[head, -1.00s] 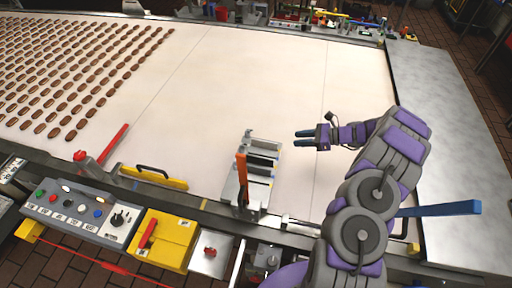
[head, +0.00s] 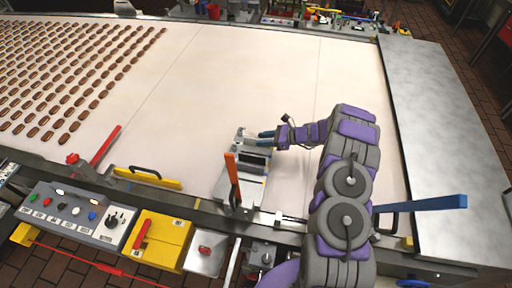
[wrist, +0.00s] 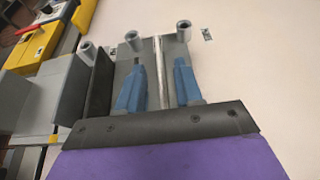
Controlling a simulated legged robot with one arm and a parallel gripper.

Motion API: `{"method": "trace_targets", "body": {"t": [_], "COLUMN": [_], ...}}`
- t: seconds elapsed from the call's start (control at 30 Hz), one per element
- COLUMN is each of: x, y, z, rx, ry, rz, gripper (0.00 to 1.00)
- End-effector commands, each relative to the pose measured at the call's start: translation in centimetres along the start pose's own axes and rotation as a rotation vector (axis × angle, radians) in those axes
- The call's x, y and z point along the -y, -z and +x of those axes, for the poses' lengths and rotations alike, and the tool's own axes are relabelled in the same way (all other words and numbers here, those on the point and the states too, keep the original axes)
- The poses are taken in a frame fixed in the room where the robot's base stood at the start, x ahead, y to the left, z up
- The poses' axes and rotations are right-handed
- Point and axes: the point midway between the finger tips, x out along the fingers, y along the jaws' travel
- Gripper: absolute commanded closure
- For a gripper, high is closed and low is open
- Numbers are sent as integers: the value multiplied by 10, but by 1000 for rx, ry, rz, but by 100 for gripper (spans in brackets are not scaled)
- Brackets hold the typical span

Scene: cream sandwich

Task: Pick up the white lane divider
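A small lane fixture stands on the conveyor in front of me. In the wrist view its grey base plate (wrist: 122,68) carries a thin upright white-silver divider (wrist: 160,72), seen nearly edge-on, and a black divider (wrist: 98,85) to its left. In the head view the fixture (head: 222,190) shows, but I cannot clearly pick out the white divider. My gripper (head: 266,139) is at the fixture's far right end. In the wrist view my gripper (wrist: 158,82) has its blue fingers apart, one on each side of the white divider. Contact is not visible.
An orange upright lever (head: 232,175) stands at the fixture's near side. A blue bar (head: 425,204) juts out at right. Brown cookies lie in rows at far left (head: 60,80). The cream belt (head: 260,75) beyond the fixture is clear.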

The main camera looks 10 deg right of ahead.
Motion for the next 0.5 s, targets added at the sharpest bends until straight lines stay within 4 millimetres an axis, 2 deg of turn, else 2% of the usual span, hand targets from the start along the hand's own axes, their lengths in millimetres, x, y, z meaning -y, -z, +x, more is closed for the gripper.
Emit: {"method": "trace_targets", "body": {"t": [0.1, 0.2, 0.47, 0.5], "x": [-1, -2, -3, -3], "y": [-1, -3, -4, -4], "z": [20, 29, 34, 33], "rx": [-2, -4, -8, -7], "ry": [-3, -1, 1, 1], "rz": [-4, -5, -6, -6], "gripper": [65, 65, 65, 69]}}
